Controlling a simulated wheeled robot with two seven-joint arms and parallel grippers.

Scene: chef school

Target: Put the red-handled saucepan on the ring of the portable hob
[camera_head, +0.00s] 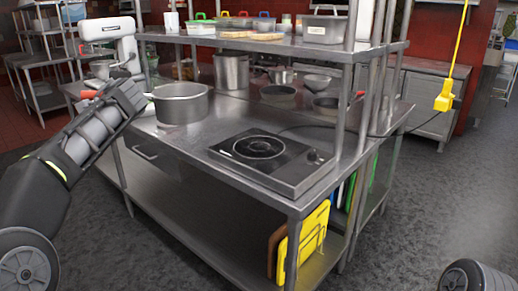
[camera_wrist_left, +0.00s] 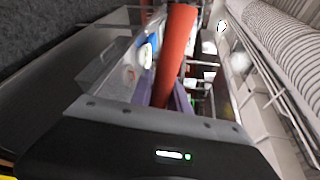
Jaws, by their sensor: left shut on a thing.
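The steel saucepan (camera_head: 181,105) is upright over the left part of the steel worktop; I cannot tell whether its base touches. Its red handle (camera_head: 88,94) points left toward my arm. My left gripper (camera_head: 127,92) is shut on this handle and hides part of it. In the left wrist view the red handle (camera_wrist_left: 178,50) stands between the fingers (camera_wrist_left: 166,94). The portable hob (camera_head: 270,162), black-topped with a pale ring (camera_head: 258,147), sits at the worktop's front right, apart from the saucepan, and the ring is bare. My right gripper is not in view.
An upper shelf (camera_head: 290,45) with containers overhangs the back of the worktop. Several pans and a tall pot (camera_head: 231,71) stand beneath it. A white mixer (camera_head: 112,42) stands at the back left. Bare worktop (camera_head: 195,140) lies between saucepan and hob. A yellow plug (camera_head: 444,98) hangs at right.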

